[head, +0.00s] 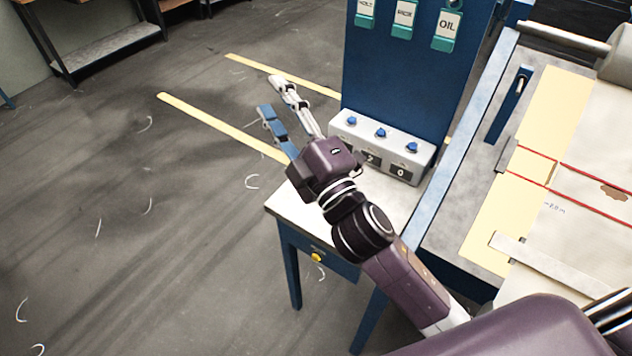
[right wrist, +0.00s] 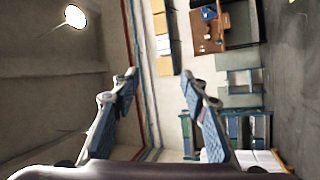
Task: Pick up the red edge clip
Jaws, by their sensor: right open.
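I cannot make out a red edge clip in either view. My right gripper (head: 271,95) is open and empty, held out past the small white-topped table with the floor behind it. In the right wrist view its two blue-padded fingers (right wrist: 160,76) stand apart with nothing between them. That view looks across the room, at a wall and far furniture. My left gripper is not in view.
A grey box with blue knobs (head: 381,148) stands on the small table (head: 292,203), before a blue panel (head: 415,75). At right, a blue-framed machine bed (head: 480,195) carries pale cloth with red lines. Floor at left is mostly clear.

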